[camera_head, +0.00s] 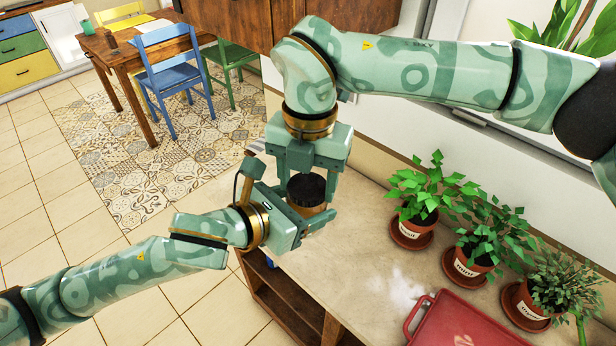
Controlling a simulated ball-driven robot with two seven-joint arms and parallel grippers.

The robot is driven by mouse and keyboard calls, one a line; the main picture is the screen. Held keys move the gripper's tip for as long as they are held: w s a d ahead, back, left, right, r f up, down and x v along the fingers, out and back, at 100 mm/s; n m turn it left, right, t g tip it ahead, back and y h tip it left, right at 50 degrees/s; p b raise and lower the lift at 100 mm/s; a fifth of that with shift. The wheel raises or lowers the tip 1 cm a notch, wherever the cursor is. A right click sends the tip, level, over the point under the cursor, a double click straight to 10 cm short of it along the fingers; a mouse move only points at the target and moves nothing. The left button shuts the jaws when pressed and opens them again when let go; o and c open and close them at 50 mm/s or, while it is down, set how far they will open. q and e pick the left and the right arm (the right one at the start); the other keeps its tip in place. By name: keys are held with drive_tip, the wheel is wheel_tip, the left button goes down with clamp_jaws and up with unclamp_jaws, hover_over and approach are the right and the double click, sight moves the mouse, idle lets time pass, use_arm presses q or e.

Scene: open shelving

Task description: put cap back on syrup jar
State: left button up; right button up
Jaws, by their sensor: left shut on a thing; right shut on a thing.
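The syrup jar (308,209) is an amber jar near the middle of the view, above the end of the counter. Its dark cap (307,188) sits at its top, between the fingers of my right gripper (309,186), which comes down from above and is shut on the cap. My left gripper (309,215) reaches in from the left and is shut on the jar's body. The jar looks about upright. The fingers hide parts of the jar, and I cannot tell whether the cap is seated on the rim.
The light counter (370,255) is clear around its middle. Potted herbs, including a basil pot (414,230) and a mint pot (470,266), stand along the wall. A red tray (465,322) lies at the front right. Open wooden shelving (290,300) is below the counter.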

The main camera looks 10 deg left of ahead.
drive_tip(key=m, duration=0.6)
drive_tip(key=shift+w+m, duration=0.15)
drive_tip(key=shift+m, duration=0.25)
drive_tip(key=m, duration=0.7)
drive_tip(key=o, duration=1.1)
drive_tip(key=shift+r, duration=2.25)
drive_tip(key=shift+c, duration=0.3)
